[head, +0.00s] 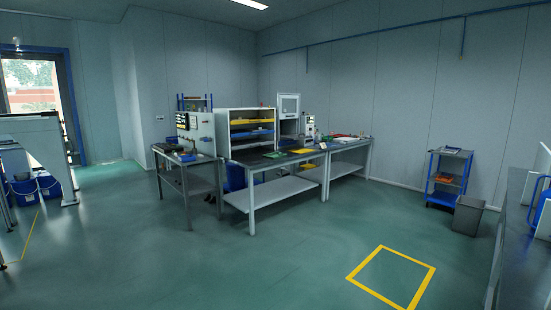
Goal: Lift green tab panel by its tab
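A workbench (252,191) stands across the room, near the middle of the view. A small flat green item (274,155) lies on its top, in front of a white shelf unit. Neither of my grippers is in view.
The white shelf unit (220,130) holds yellow and blue panels. A yellow flat piece (300,151) lies on the bench. A blue cart (446,178) and a grey bin (467,215) stand at right. The floor around a yellow-taped square (352,277) is clear.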

